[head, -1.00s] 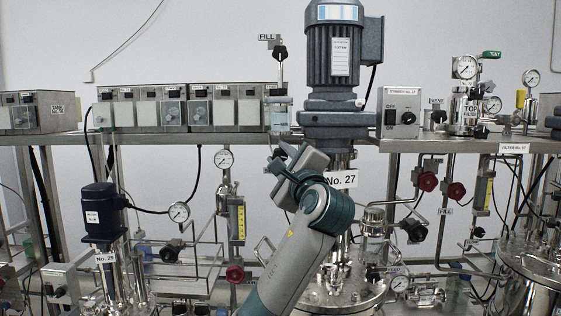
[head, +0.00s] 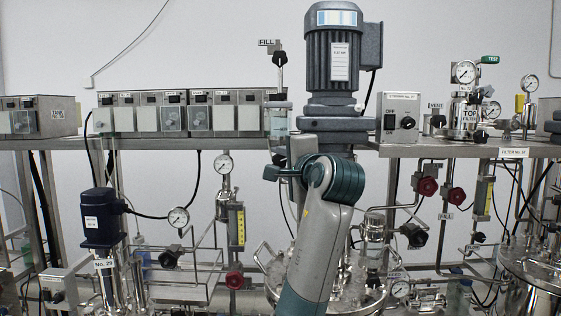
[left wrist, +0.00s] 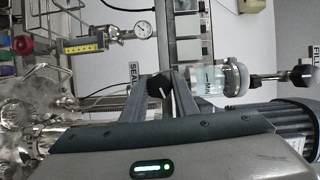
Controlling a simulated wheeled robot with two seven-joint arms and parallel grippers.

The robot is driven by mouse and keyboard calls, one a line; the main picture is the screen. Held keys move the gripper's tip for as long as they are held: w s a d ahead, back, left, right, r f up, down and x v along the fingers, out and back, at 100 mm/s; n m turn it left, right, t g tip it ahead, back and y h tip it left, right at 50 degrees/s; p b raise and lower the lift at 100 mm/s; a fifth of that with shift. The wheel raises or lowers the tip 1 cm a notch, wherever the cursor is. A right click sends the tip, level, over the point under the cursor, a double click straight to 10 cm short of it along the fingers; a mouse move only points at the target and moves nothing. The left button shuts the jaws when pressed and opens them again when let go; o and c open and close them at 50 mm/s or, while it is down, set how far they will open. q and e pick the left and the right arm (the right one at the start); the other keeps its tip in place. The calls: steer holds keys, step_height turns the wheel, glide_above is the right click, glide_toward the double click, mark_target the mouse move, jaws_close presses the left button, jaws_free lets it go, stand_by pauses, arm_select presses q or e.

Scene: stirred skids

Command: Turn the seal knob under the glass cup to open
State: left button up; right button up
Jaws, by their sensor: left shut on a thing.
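The glass cup (head: 279,120) hangs at the shelf's front edge below the FILL valve; in the left wrist view it (left wrist: 207,80) lies sideways to the right of my fingers. The black seal knob (left wrist: 159,84) is just under the cup, beside the SEAL label (left wrist: 133,74). My left gripper (left wrist: 163,86) is shut on the knob, one finger on each side. In the head view the gripper (head: 281,172) is small and partly hidden by its own wrist. How far the knob is turned is hard to tell. My right gripper is not in view.
The large grey motor (head: 332,60) stands close right of the cup. The FILL valve's black handle (head: 280,58) is above it. A gauge (head: 223,164) and yellow meter (head: 237,224) are to the lower left. The shelf (head: 200,143) runs behind.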

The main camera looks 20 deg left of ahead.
arm_select(q)
steer(key=shift+f, duration=0.1)
steer(key=o, duration=1.1)
steer(key=shift+s, duration=0.15)
steer(key=shift+b+v, duration=3.4)
steer(key=shift+v, duration=5.2)
